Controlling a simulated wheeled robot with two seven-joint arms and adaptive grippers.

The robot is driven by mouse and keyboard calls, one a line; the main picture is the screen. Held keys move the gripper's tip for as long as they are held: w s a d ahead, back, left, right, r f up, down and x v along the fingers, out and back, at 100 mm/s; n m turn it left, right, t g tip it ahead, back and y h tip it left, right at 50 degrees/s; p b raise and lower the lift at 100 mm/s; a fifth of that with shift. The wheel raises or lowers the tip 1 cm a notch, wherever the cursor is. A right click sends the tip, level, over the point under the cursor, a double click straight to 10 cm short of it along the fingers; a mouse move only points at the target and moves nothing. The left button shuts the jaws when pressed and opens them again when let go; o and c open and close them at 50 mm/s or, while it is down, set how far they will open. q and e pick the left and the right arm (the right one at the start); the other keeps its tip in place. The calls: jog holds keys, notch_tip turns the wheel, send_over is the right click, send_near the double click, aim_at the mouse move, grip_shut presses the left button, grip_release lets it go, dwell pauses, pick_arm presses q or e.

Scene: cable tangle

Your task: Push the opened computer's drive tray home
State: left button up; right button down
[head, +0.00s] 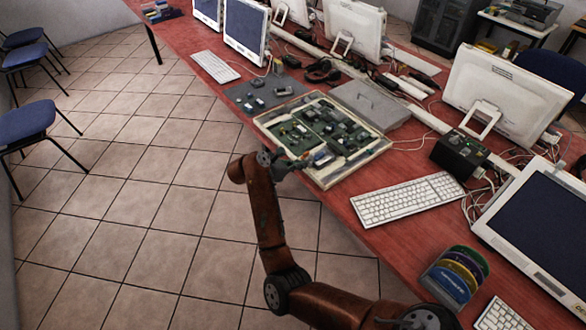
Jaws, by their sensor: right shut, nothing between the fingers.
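The opened computer (352,171) is a shallow cream case lying flat near the red table's left edge, with green circuit boards showing inside. A small light, silvery piece at the case's near left side looks like the drive tray (323,158). How far it sticks out is too small to tell. My right gripper (294,164) is shut and empty, at the case's near left edge beside that piece. I cannot tell whether its tips touch it. My left gripper is not in view.
A grey flat panel (371,103) lies behind the case, and a grey mat (262,94) with small parts lies to its left. A white keyboard (408,199) and a black box (460,154) are to the right.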

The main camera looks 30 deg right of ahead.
aim_at(310, 160)
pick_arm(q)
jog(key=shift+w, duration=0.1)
pick_arm(e)
jog(key=shift+d, duration=0.25)
